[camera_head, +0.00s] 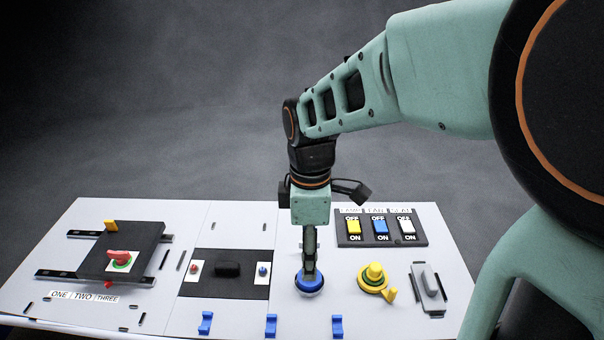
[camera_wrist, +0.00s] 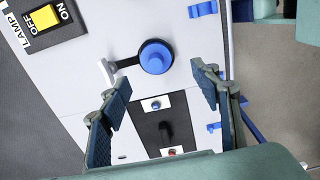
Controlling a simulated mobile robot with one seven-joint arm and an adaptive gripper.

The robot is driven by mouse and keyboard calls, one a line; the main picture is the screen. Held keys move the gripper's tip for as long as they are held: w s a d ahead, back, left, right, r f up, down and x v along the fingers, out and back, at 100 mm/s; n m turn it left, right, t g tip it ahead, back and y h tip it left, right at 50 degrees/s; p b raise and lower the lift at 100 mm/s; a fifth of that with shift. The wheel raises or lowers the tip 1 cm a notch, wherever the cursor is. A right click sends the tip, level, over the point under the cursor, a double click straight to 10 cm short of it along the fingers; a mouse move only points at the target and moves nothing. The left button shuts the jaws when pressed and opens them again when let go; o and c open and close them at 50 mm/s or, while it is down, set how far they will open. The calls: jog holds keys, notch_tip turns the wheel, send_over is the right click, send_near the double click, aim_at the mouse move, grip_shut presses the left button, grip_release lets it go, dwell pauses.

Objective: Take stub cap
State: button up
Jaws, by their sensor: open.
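A round blue cap (camera_head: 311,283) with a dark ring sits on the white panel; no label names the stub cap, and this looks the likeliest one.
A yellow knob with a handle (camera_head: 374,275) and a grey switch (camera_head: 430,286) stand to the right. The switch box (camera_head: 381,228) is behind them. A black strip with buttons (camera_head: 228,270) is to the left. Several blue hooks (camera_head: 271,325) line the front edge.

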aim_at(306, 286)
jog(key=f, duration=0.8)
jog(key=shift+w+d+f, duration=0.15)
jog(key=shift+w+f, duration=0.05)
jog(key=shift+w, duration=0.1)
jog(key=shift+c, duration=0.6)
jog(key=c, duration=0.8)
